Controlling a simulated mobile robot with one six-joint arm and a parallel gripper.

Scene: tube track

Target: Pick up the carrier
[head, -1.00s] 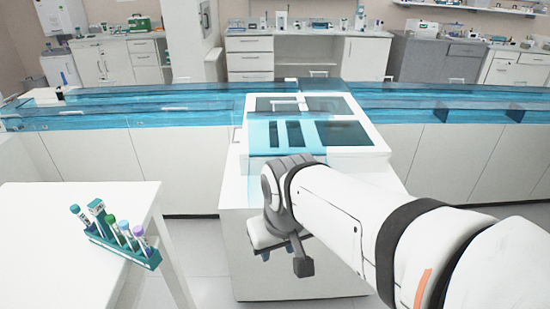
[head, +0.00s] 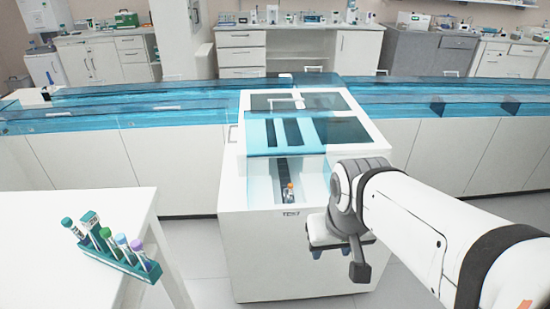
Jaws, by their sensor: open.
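A small upright item with an orange top (head: 290,190), likely the carrier with a tube, stands in the front recess of the white machine (head: 255,225). It is small, so its details are hard to tell. My gripper (head: 338,262) is open, in front of the machine's right side, to the right of and apart from that item. Nothing shows between its fingers. A teal rack (head: 125,265) with several capped tubes stands on the white table (head: 60,240) at the left, far from my gripper.
A long blue-covered track (head: 130,115) runs across behind and beside the machine, over white cabinets. Benches with lab equipment (head: 340,50) line the back wall. Open floor (head: 205,260) lies between the white table and the machine.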

